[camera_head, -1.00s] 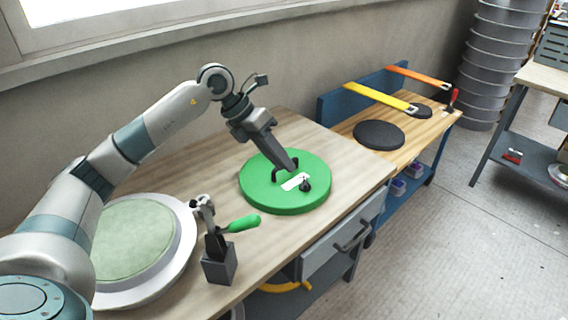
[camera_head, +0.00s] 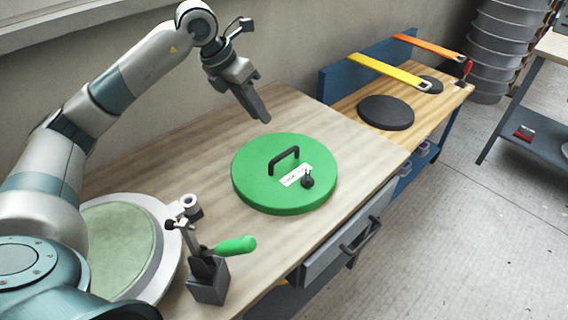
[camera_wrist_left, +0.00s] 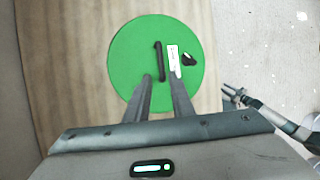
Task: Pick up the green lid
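The green lid (camera_head: 262,190) lies flat on the wooden workbench. It is a round disc with a black bar handle (camera_head: 284,158), a white label and a small black knob. My left gripper (camera_head: 262,116) is above the bench, just past the lid's far edge in the head view, with nothing in it. In the left wrist view its two fingers (camera_wrist_left: 162,82) are apart, and the lid (camera_wrist_left: 130,50) shows beyond them with its handle near the fingertips' line. What looks like my right gripper (camera_wrist_left: 232,92) shows at the right of the left wrist view, too small to judge.
A toggle clamp (camera_head: 207,276) with a green handle stands near the lid. A round mould (camera_head: 172,250) with a pale green face lies at the left. A lower bench holds a black disc (camera_head: 386,112) and a yellow strap (camera_head: 385,70).

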